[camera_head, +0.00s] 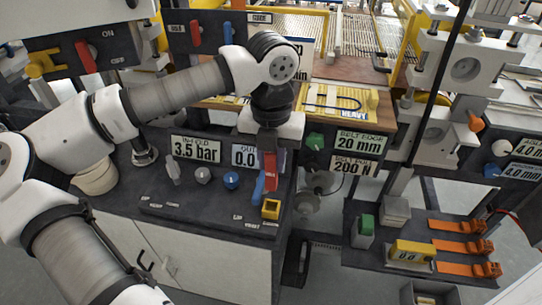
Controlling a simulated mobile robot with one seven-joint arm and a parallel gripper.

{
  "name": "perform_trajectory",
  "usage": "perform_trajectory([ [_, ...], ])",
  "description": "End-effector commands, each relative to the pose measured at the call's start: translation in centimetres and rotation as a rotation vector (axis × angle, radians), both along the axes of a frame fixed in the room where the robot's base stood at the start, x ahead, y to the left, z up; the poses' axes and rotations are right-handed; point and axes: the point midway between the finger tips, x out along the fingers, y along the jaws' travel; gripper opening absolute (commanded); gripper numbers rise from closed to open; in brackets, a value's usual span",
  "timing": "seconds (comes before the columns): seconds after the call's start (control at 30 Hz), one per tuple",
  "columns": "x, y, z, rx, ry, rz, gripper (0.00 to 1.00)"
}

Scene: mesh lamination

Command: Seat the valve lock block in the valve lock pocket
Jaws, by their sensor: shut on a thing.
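My gripper (269,150) points down over the dark control panel, below the white wrist body. It is shut on a red block (271,172), which is likely the valve lock block and hangs upright above the panel. A small yellow square frame with a dark opening (271,209) stands on the panel just below the red block; it looks like the valve lock pocket. The red block appears apart from it. A blue lever (258,189) stands just left of the red block, partly overlapped by it. The fingertips are small and hard to make out.
Grey (203,175) and blue (231,180) knobs stand on the panel to the left. The "3.5 bar" display (195,149) is behind them. At right, a dark shelf (365,257) carries a yellow block (412,253), a green-topped block (363,230) and orange clamps (462,247).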

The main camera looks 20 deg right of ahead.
Motion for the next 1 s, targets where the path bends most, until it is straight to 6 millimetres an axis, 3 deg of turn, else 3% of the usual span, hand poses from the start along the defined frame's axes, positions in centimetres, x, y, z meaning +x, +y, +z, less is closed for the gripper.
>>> perform_trajectory([
  [0.17,0.0,0.0,-0.4,0.0,0.0,0.002,0.0],
  [0.7,0.0,0.0,-5.4,0.001,0.001,0.002,0.0],
  [1.0,0.0,0.0,-5.8,0.001,0.001,0.001,0.0],
])
